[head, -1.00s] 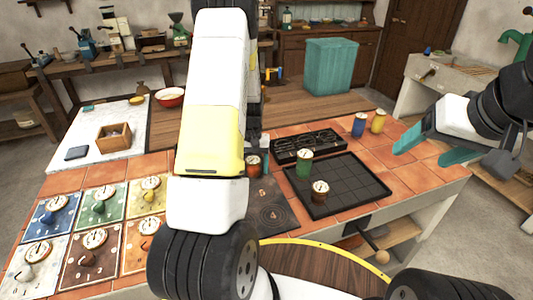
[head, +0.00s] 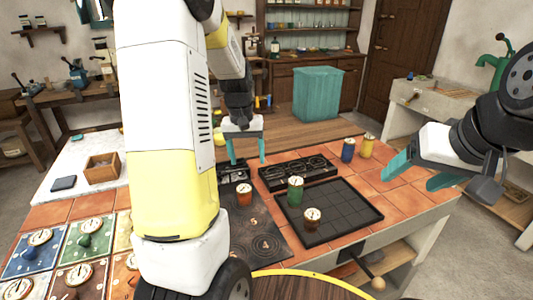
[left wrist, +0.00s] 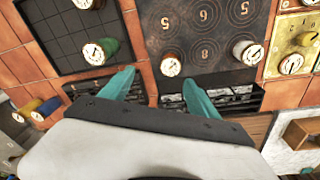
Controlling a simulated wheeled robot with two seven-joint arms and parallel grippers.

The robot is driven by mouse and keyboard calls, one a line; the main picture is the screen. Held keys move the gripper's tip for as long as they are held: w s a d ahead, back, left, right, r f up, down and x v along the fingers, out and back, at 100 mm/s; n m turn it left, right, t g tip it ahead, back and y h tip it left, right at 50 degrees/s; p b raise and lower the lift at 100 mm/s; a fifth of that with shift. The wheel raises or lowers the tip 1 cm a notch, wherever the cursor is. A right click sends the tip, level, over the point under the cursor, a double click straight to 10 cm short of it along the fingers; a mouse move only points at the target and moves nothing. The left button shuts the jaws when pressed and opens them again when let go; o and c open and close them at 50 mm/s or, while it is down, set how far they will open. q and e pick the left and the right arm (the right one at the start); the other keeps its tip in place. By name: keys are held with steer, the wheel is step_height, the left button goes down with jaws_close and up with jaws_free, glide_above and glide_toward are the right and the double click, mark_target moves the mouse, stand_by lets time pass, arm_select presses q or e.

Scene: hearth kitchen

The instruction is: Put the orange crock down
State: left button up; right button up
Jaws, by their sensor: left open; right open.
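The orange crock (head: 244,195) stands upright on the dark numbered mat (head: 262,228), near its back edge, with a pale dial-like top. It also shows in the left wrist view (left wrist: 171,65), just beyond the fingertips. My left gripper (head: 247,160) is open and empty, above and behind the crock and apart from it; its teal fingers also show in the left wrist view (left wrist: 160,80). My right gripper (head: 418,174) is open and empty over the right end of the counter. My left arm hides part of the mat in the head view.
A black gridded tray (head: 345,222) right of the mat holds a green crock (head: 295,191) and a brown crock (head: 312,219). Blue (head: 348,151) and yellow (head: 367,146) crocks stand behind. Another pale-topped crock (left wrist: 247,53) is on the mat. Tiles at the right are clear.

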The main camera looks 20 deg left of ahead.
arm_select(q)
steer(key=s+d+r+m+t, duration=0.1)
steer(key=s+d+r, duration=0.2)
steer(key=s+r, duration=0.2)
steer(key=s+d+r+m+t+h, duration=0.1)
steer(key=s+d+r+t, duration=0.1)
steer(key=s, duration=0.6)
steer(key=s+d+r+m+t, duration=0.1)
steer(key=s+d+r+t, duration=0.1)
steer(key=s+d+r, duration=0.3)
step_height(320, 180, up, 3)
steer(key=s, duration=0.2)
steer(key=shift+s+f+h, duration=0.15)
steer(key=shift+s+h, duration=0.15)
steer(key=shift+s, duration=0.05)
